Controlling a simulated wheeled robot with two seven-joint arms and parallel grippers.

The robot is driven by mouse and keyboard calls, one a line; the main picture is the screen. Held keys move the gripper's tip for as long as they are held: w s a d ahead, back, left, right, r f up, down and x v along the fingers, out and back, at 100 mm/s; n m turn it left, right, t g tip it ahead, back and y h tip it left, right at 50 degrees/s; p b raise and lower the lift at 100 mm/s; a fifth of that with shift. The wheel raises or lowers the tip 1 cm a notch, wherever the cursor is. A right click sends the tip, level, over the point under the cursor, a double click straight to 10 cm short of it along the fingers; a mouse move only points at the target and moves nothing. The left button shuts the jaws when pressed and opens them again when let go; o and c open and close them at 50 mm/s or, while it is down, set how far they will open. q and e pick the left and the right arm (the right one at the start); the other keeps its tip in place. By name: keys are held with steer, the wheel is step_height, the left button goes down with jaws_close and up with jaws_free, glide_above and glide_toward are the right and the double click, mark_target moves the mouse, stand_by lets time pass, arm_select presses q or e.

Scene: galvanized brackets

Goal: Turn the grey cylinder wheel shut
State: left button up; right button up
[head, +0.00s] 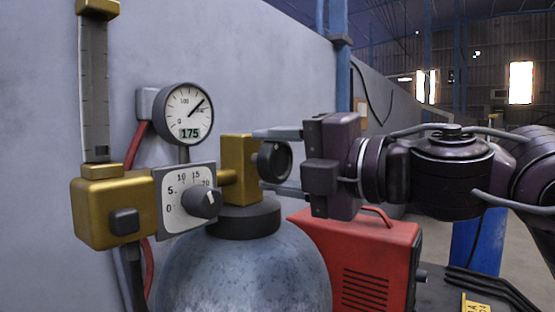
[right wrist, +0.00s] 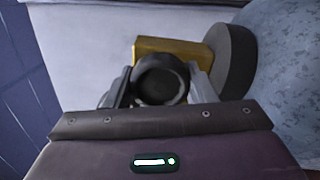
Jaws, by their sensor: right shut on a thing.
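The cylinder wheel (head: 274,162) is a dark round knob on the right side of the brass valve block (head: 238,160), on top of the grey cylinder (head: 240,268). My right gripper (head: 278,160) reaches in from the right, with one finger above the wheel and one below it. In the right wrist view the wheel (right wrist: 160,80) sits between the two fingers, and the gripper is shut on it. The wheel's far side is hidden. My left gripper is not in view.
A round gauge (head: 189,114) reads 175. Left of the valve are a dial plate with a knob (head: 201,202) and a brass flow meter (head: 115,205) with a tall tube. A red machine (head: 365,260) stands below my right gripper. A grey wall is behind.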

steer(key=m, duration=0.3)
steer(key=shift+m, duration=0.3)
steer(key=shift+m+p, duration=0.5)
steer(key=shift+m, duration=1.5)
steer(key=o, duration=1)
steer(key=shift+a, duration=0.1)
steer(key=shift+c, duration=0.2)
steer(key=shift+s+d+f+b, duration=0.1)
steer(key=shift+s+d+b, duration=0.15)
steer(key=shift+d, duration=0.25)
steer(key=b+v, duration=0.2)
steer(key=v, duration=0.4)
steer(key=shift+s+d+b, duration=0.2)
steer(key=shift+b, duration=0.1)
